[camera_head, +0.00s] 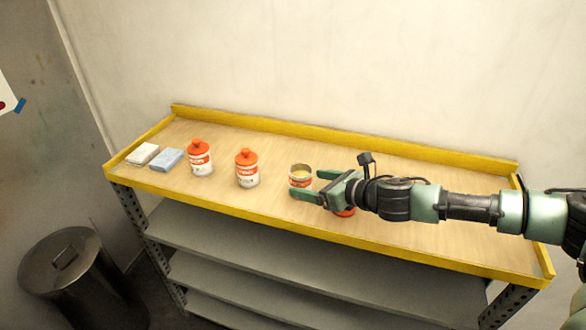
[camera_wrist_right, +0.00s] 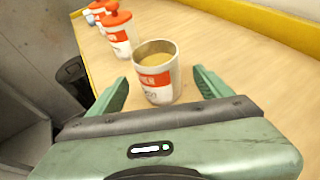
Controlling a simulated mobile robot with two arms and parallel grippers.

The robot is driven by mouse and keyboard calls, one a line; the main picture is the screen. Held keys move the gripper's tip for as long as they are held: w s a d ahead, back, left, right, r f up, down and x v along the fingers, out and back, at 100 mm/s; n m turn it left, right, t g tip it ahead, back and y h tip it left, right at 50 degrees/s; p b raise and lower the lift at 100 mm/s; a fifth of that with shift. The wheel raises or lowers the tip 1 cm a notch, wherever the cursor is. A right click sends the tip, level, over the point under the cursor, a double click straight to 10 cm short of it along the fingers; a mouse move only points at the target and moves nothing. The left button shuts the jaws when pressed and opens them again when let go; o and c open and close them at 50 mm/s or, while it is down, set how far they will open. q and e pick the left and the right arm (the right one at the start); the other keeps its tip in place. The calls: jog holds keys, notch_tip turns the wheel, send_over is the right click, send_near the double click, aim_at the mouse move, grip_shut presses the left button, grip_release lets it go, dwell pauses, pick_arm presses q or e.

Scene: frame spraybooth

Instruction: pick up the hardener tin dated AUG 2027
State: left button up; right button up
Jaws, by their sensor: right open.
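An open tin (camera_head: 300,174) with a white and orange label and a pale yellow top stands on the shelf. In the right wrist view the same tin (camera_wrist_right: 157,75) stands upright between the finger lines of my right gripper (camera_wrist_right: 160,78). My right gripper (camera_head: 305,184) is open, with nothing clamped. Two orange-capped containers, one nearer (camera_head: 247,168) and one farther left (camera_head: 200,158), stand to the left. Something orange (camera_head: 345,211) shows partly below my gripper, mostly hidden. No date can be read on any label. My left gripper is out of view.
A white block (camera_head: 142,153) and a blue block (camera_head: 166,159) lie at the shelf's left end. A raised yellow rim (camera_head: 330,144) edges the wooden top. Grey shelves (camera_head: 250,244) lie below. A dark bin (camera_head: 70,270) stands at lower left. The right part of the top is clear behind my arm.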

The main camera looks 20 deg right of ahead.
jog(key=shift+w+d+r, duration=0.1)
jog(key=shift+w+r, duration=0.05)
jog(key=shift+w, duration=0.2)
jog(key=shift+w+a+f, duration=0.4)
jog(key=shift+w+a, duration=0.4)
jog(key=shift+a, duration=0.05)
jog(key=x, duration=0.2)
jog(key=shift+w+a+f, duration=0.15)
jog(key=shift+w+a, duration=0.05)
jog(key=shift+w, duration=0.1)
jog(key=shift+x, duration=0.8)
jog(key=shift+d, duration=0.1)
jog(key=c, duration=1.6)
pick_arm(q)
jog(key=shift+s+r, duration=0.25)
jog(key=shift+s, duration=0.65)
pick_arm(e)
jog(key=shift+w, duration=0.1)
pick_arm(q)
jog(key=shift+p, duration=0.3)
